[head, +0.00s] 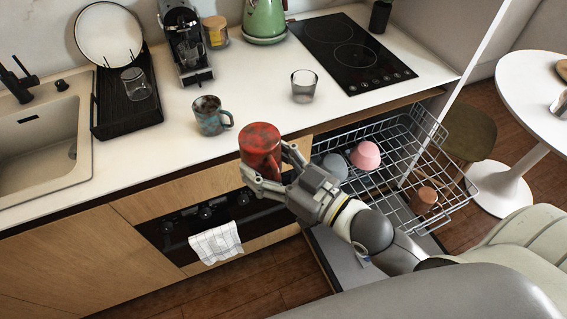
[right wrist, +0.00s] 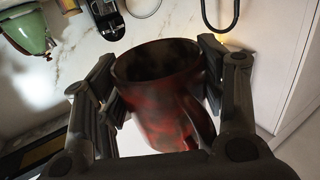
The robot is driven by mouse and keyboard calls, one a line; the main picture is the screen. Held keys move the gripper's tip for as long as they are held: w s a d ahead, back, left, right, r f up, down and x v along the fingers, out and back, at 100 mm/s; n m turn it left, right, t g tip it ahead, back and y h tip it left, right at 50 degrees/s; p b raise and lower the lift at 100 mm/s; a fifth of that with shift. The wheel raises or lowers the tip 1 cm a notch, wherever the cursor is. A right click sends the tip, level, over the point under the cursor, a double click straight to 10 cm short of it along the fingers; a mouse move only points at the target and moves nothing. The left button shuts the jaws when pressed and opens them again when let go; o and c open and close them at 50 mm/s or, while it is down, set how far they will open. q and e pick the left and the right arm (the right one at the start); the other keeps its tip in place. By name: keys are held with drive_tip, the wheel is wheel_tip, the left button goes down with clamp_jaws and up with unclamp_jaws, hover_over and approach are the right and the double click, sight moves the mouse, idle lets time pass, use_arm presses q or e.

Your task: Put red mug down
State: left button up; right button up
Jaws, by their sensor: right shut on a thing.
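The red mug (head: 260,148), mottled red and dark, is upright between the fingers of my right gripper (head: 272,168). In the head view it is at the front edge of the white counter (head: 300,122); I cannot tell its exact height above it. In the right wrist view the mug (right wrist: 165,95) sits between both fingers of my right gripper (right wrist: 160,100), with its handle towards the lower right. The gripper is shut on the mug. My left gripper is not in view.
A blue-brown mug (head: 210,116) stands on the counter left of the red mug. The dishwasher rack (head: 400,165) is pulled out at right, holding a pink bowl (head: 365,155) and other dishes.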

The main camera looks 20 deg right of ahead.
drive_tip(key=w+a+r+n+g+y, duration=0.2)
drive_tip(key=w+a+n+g+y, duration=0.2)
drive_tip(key=a, duration=0.5)
drive_tip(key=n+g+y, duration=0.2)
drive_tip(key=g+y, duration=0.1)
drive_tip(key=shift+r+n, duration=0.3)
drive_tip(key=shift+r, duration=0.05)
drive_tip(key=shift+w+g, duration=0.15)
drive_tip(key=shift+g, duration=0.15)
